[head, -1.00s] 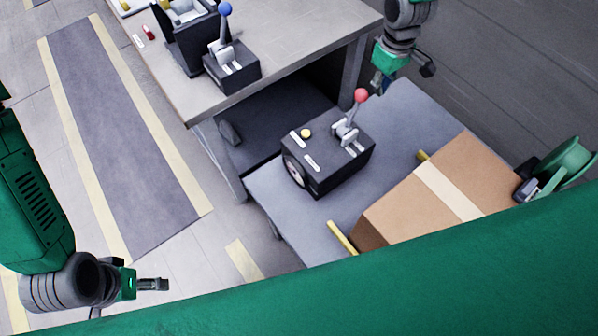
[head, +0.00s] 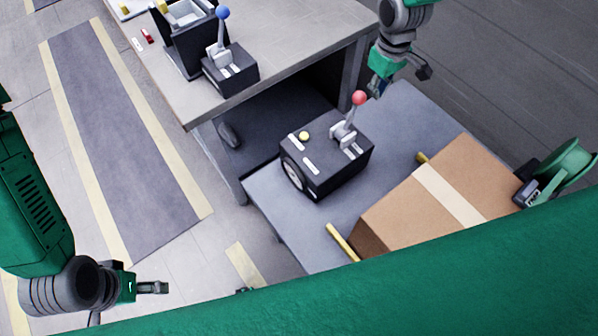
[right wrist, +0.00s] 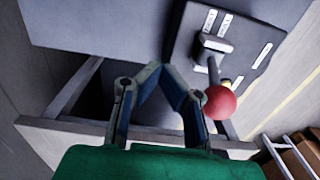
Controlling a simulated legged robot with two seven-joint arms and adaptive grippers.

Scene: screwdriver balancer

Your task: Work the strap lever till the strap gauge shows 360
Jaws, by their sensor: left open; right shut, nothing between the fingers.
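A dark box (head: 320,168) stands on the low grey platform, with a lever (head: 347,122) that ends in a red ball knob (head: 359,97). A round pale gauge (head: 293,176) is on its left face, seen at a slant; its reading is too small to tell. My right gripper (head: 376,88) is shut and empty, close beside the red knob. In the right wrist view the shut fingers (right wrist: 162,70) are left of the red knob (right wrist: 220,103); whether they touch it I cannot tell. My left gripper (head: 152,287) is open and empty, far to the left.
A cardboard box (head: 425,205) with a pale strap (head: 450,195) lies on the platform (head: 395,115), a green reel (head: 562,165) beside it. The bench (head: 290,45) behind holds another dark box with a blue-knobbed lever (head: 222,30).

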